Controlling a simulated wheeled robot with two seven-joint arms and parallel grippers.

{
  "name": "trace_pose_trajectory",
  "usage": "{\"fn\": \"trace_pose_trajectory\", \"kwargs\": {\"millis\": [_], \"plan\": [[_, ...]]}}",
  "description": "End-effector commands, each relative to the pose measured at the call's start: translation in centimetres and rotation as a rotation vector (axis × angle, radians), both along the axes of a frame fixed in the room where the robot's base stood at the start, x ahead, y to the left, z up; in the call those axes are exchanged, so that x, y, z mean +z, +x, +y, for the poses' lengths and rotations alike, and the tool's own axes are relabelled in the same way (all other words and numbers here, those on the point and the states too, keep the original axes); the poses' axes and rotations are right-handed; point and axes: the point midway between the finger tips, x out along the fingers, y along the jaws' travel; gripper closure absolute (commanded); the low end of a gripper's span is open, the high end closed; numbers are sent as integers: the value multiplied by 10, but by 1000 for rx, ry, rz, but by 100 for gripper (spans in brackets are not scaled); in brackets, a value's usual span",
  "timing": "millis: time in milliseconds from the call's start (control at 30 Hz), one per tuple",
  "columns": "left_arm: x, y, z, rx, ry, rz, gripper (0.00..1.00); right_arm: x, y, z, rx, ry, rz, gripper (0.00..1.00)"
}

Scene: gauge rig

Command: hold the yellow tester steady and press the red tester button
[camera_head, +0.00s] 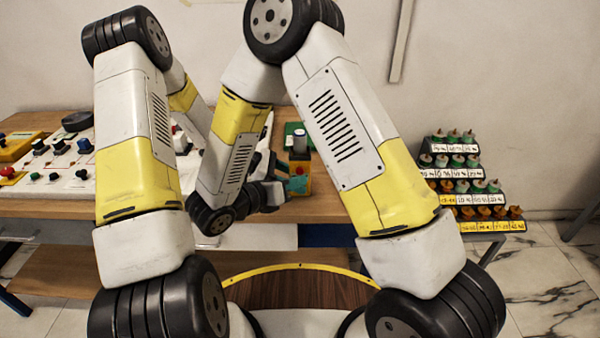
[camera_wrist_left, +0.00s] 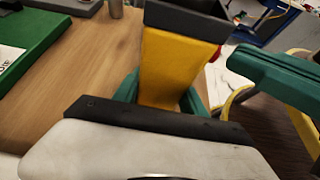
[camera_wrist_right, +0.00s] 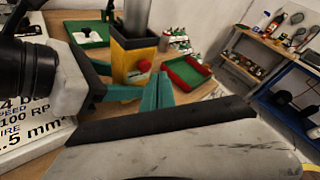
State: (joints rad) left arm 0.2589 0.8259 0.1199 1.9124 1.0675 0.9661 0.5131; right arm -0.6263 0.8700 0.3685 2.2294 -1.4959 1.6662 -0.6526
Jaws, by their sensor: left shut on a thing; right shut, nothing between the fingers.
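The yellow tester (camera_wrist_right: 128,62) stands on the wooden bench with a dark square top; it also shows in the head view (camera_head: 307,168) and left wrist view (camera_wrist_left: 172,70). Its red button (camera_wrist_right: 145,66) is on the side facing my right gripper. My left gripper (camera_wrist_left: 165,92) is shut around the tester's lower body, a green finger on each side. My right gripper (camera_wrist_right: 157,80) is shut and empty, its green fingertips close to the button; I cannot tell whether they touch it. In the head view my right arm partly hides the tester.
A control panel (camera_head: 65,165) stands at the left. A stepped rack of coloured pieces (camera_head: 465,185) stands at the right.

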Motion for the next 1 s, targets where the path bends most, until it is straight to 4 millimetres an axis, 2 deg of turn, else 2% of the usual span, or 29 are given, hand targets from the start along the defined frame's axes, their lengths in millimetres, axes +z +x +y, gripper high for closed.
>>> {"fn": "trace_pose_trajectory", "kwargs": {"millis": [700, 1000], "plan": [[0, 0, 0, 0, -1, 0, 74, 0, 0, 0, 0, 0, 0, 100], [0, 0, 0, 0, -1, 0, 74, 1, 8, 0, 0, -1, -1, 100]]}}
